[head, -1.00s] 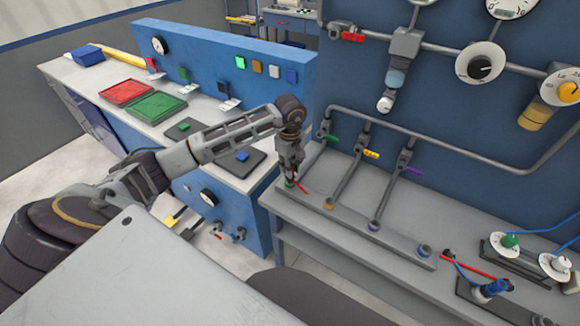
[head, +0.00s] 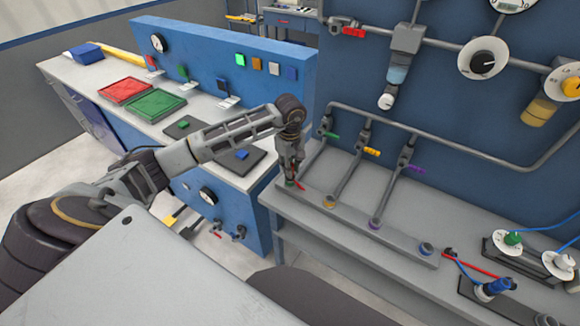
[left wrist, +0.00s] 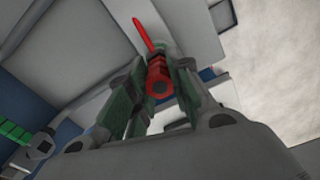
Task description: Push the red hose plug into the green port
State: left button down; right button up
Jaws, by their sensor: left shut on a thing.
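My left gripper (head: 291,176) points down at the left end of the grey rail on the bench. Its fingers are shut on the red hose plug (left wrist: 159,78), seen end-on between the fingers in the left wrist view. A thin red piece extends beyond the plug there; a small red bit also shows beside the fingertips in the head view (head: 300,186). The green port (head: 289,184) is right at the fingertips and mostly hidden by them. I cannot tell how deep the plug sits in it. My right gripper is not in view.
The grey rail (head: 400,250) also carries orange (head: 329,203), purple (head: 374,224) and blue (head: 426,247) ports. Pipes with coloured valve handles rise behind it. A blue panel bench (head: 250,50) stands left. A red hose (head: 478,265) and a blue fitting (head: 493,288) lie at right.

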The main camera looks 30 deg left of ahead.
pick_arm(q)
jog(key=c, duration=1.2)
grip_release()
jog(key=shift+r, duration=0.1)
notch_tip(320, 180, up, 12)
